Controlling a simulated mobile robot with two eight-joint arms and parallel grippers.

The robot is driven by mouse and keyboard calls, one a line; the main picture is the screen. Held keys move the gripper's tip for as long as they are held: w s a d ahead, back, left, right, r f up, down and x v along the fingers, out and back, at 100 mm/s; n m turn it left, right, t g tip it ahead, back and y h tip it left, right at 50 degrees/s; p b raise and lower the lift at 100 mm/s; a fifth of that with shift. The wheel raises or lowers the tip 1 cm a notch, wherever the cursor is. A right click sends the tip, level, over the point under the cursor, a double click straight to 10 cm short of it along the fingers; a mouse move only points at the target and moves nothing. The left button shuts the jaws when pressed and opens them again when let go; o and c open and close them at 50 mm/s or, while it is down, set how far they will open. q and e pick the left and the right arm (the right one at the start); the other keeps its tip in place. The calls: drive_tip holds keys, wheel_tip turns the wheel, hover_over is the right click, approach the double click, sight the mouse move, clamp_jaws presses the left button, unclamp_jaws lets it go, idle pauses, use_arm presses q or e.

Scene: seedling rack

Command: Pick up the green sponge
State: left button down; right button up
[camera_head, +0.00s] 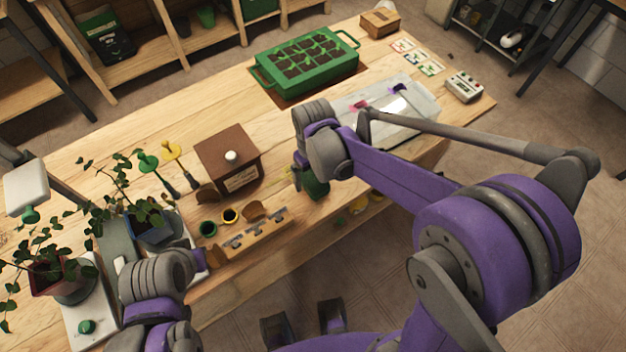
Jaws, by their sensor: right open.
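A dark green block (316,186), which looks like the green sponge, is at the front edge of the wooden table, partly hidden by my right wrist. My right gripper (299,172) is open and points down just beside the block. I cannot tell whether its fingers touch it. My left gripper (203,262) is low at the left, near the table's front edge. Its fingers are mostly hidden behind its own wrist.
A brown box with a white knob (230,157) and a wooden holder with cups (249,238) stand left of my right gripper. Potted plants (60,276) crowd the left.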

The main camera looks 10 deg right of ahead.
sight(313, 179)
drive_tip(key=shift+f, duration=0.75)
drive_tip(key=c, duration=1.5)
wheel_tip(313, 179, up, 10)
drive_tip(key=shift+r+p, duration=0.1)
drive_tip(key=shift+p, duration=0.3)
drive_tip(key=o, duration=0.8)
drive_tip(key=shift+c, duration=0.2)
drive_tip(key=c, duration=0.5)
